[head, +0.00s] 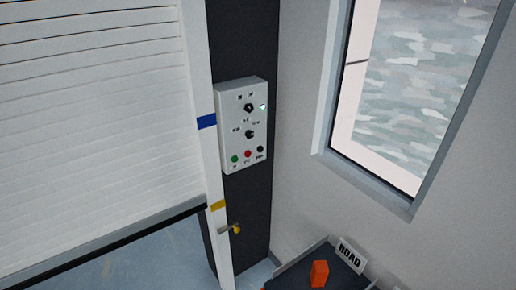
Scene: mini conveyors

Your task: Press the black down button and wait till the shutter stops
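The control box (243,125) is a light grey panel on the dark wall strip right of the shutter. Its bottom row has a green button (234,159), a red button (248,154) and a black button (260,149) at the right. Two black knobs sit above them, and a small pale light (263,107) shows beside the upper knob. The white slatted shutter (95,130) fills the left side. Its dark bottom edge (110,246) is above the floor, with an open gap under it. Neither gripper is in view.
A white post (203,150) with blue and yellow marks stands between shutter and box. A brass-coloured handle (236,229) sticks out below the box. A window (415,95) is at right.

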